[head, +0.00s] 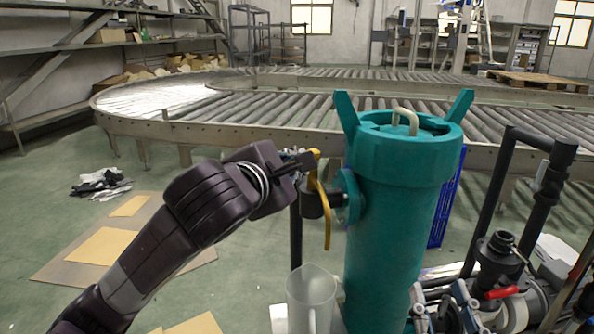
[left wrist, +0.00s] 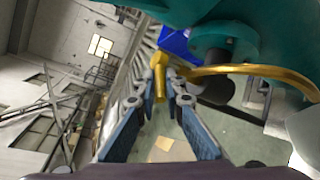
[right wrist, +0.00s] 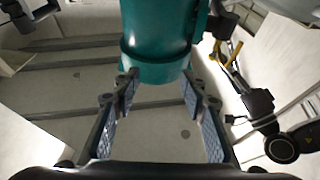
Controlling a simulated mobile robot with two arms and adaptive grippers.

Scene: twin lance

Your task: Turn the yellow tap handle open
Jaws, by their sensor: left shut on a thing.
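The teal upright cylinder (head: 395,235) stands right of centre in the head view. The yellow tap handle (head: 326,225) is on the tap at its left side; its long curved part hangs downward. My left gripper (head: 308,163) is at the handle's upper end, and the left wrist view shows the yellow handle (left wrist: 160,85) between its fingertips (left wrist: 160,88). My right gripper (head: 440,305) is low at the right of the cylinder; in the right wrist view its fingers (right wrist: 160,92) are apart and empty, with the teal cylinder (right wrist: 155,45) just beyond the tips.
A translucent pitcher (head: 312,295) stands below the tap. Black pipes and a pump with a red handle (head: 500,292) crowd the right side. A roller conveyor (head: 270,110) runs behind. The floor at left holds flat cardboard (head: 100,246) and dark cloths (head: 102,183).

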